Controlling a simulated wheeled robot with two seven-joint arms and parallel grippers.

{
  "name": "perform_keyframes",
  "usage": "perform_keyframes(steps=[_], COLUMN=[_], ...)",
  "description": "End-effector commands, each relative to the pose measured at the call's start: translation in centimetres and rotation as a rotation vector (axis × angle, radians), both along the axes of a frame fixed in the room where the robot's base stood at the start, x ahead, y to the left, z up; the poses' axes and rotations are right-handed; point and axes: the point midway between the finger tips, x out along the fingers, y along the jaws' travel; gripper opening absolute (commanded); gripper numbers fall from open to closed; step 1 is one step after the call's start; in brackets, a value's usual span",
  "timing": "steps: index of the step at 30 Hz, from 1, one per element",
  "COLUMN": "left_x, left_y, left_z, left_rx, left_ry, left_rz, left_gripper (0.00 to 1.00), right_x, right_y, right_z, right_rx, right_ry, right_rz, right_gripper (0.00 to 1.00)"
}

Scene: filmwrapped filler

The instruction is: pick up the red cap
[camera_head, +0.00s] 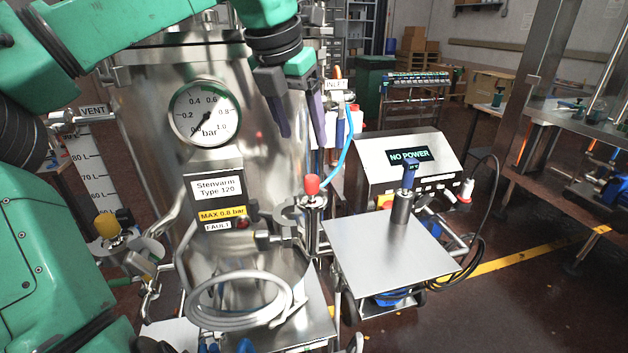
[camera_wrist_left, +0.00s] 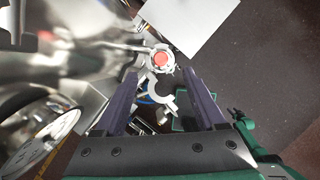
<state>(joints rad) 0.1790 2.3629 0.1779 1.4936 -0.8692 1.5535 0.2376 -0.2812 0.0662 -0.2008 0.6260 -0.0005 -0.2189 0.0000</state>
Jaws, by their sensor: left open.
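The red cap (camera_head: 312,184) sits on top of a steel valve fitting at the front right of the tank, in the head view. In the left wrist view the red cap (camera_wrist_left: 161,58) shows as a round red top on a pale round fitting. My left gripper (camera_head: 300,135) is open and empty, with its purple fingers pointing down, above the cap in the picture. In the left wrist view the left gripper (camera_wrist_left: 159,73) has its fingers apart, and the cap appears between and just past the fingertips. My right gripper is not in view.
The steel tank (camera_head: 276,215) with its pressure gauge (camera_head: 205,113) stands behind and left of the cap. A blue hose (camera_head: 343,150) runs near the cap. A flat steel plate (camera_head: 385,255) lies right of it, below a "NO POWER" box (camera_head: 380,165). A coiled grey hose (camera_head: 215,318) hangs below.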

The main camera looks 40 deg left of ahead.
Motion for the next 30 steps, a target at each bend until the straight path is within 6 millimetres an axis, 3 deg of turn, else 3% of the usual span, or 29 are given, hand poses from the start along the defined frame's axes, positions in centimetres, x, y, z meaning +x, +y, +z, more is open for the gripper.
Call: perform_keyframes(steps=[8,19,26,30], left_x=[2.5,4.3,4.5,4.5], left_y=[0.5,1.1,1.1,1.1], left_z=[-6.0,-11.4,-12.0,-12.0], left_rx=[-0.007,-0.008,-0.007,-0.007], left_ry=[0.0,-0.001,-0.005,-0.005], left_rz=[-0.003,-0.002,-0.002,-0.002], left_gripper=[0.72,0.72,0.72,0.18], right_x=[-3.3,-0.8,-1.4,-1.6], right_y=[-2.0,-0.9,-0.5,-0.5], right_z=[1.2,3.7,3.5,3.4], right_rx=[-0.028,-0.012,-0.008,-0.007], right_ry=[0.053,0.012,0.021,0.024], right_rz=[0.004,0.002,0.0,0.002], right_gripper=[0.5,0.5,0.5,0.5])
